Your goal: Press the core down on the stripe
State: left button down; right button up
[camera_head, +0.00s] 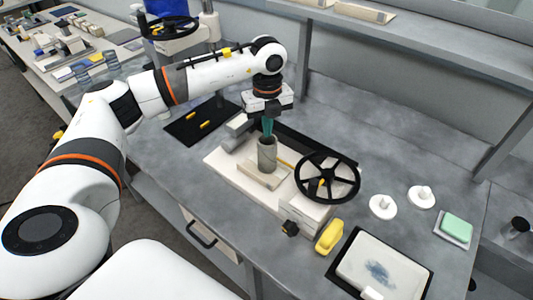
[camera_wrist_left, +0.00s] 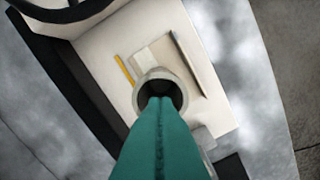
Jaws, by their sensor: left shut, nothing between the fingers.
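The core (camera_head: 267,158) is a grey-brown hollow tube standing upright on the pale base board (camera_head: 223,158). In the left wrist view the core's open end (camera_wrist_left: 162,76) faces the camera, its dark bore partly covered. My left gripper (camera_head: 267,127) has teal fingers, shut with nothing between them, pointing down at the top of the core. In the left wrist view the fingers (camera_wrist_left: 160,115) overlap the rim; I cannot tell whether they touch it. The stripe is hard to make out; a thin yellow strip (camera_wrist_left: 125,71) lies beside the core on the board. My right gripper is out of view.
A black spoked handwheel (camera_head: 327,178) stands right of the core. A yellow tool (camera_head: 329,236), a framed white pad (camera_head: 379,268), two white knobbed discs (camera_head: 383,206) and a green block (camera_head: 456,228) lie farther right. A black mat (camera_head: 200,124) lies to the left.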

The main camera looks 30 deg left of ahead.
pick_arm(q)
jog(key=shift+f+b, duration=0.65)
jog(key=shift+f, duration=0.25)
jog(key=shift+s+f, duration=0.2)
dwell(1.1)
jog(key=shift+w+r+p, duration=0.2)
jog(key=shift+r+p, duration=0.55)
jog(key=shift+r, duration=0.4)
jog(key=shift+r+p, duration=1.55)
jog(key=shift+r, duration=1)
jog(key=shift+f, duration=0.1)
